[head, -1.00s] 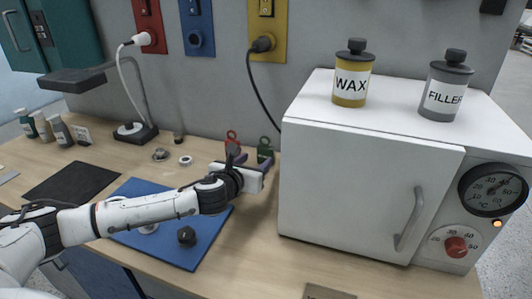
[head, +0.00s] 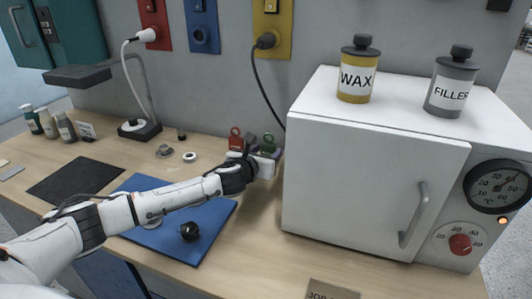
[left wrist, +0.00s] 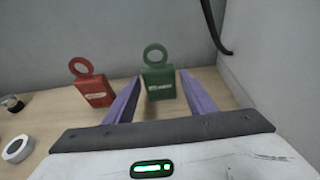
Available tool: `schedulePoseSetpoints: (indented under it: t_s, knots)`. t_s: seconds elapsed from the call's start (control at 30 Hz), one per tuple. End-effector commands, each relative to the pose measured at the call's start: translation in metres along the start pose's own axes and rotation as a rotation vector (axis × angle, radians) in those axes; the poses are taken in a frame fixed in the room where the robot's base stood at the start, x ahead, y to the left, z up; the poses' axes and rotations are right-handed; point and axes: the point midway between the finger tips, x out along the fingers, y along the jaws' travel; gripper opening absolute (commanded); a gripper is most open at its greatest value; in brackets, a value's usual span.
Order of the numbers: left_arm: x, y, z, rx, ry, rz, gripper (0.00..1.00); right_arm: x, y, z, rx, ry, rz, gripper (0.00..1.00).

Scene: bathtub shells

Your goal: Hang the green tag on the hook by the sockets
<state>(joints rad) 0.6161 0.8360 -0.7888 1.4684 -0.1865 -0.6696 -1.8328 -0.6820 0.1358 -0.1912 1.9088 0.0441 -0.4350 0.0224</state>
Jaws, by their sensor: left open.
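The green tag (head: 268,144) has a ring on top and a block-like body. It stands on the bench at the foot of the back wall. In the left wrist view the green tag (left wrist: 160,84) appears between the two purple fingers of my left gripper (left wrist: 161,78), upright and with a gap on each side. In the head view my left gripper (head: 257,151) is open in front of the tags and partly hides them. A similar red tag (head: 235,138) stands just left of it. I cannot make out a hook. My right gripper is not in view.
Red (head: 154,25), blue (head: 201,28) and yellow (head: 272,27) socket panels are on the wall. A black cable hangs from the yellow one. A white oven (head: 370,185) stands close on the right, with wax and filler cans on top. A blue mat (head: 200,235) lies below my arm.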

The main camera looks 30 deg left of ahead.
Motion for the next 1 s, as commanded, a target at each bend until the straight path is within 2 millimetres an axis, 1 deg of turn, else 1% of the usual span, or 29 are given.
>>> schedulePoseSetpoints:
  t_s: [0.27, 0.57, 1.0]
  knots:
    - [-0.0003, 0.0003, 0.0002, 0.0, 0.0, 0.0, 0.5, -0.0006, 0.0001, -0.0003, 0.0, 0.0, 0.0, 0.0]
    - [-0.0004, 0.0008, 0.0004, -0.001, 0.001, 0.001, 0.5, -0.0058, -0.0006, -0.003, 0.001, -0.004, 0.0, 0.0]
    - [-0.0002, 0.0005, -0.0002, 0.0, 0.0, 0.0, 0.5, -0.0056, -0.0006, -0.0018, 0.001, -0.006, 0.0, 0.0]
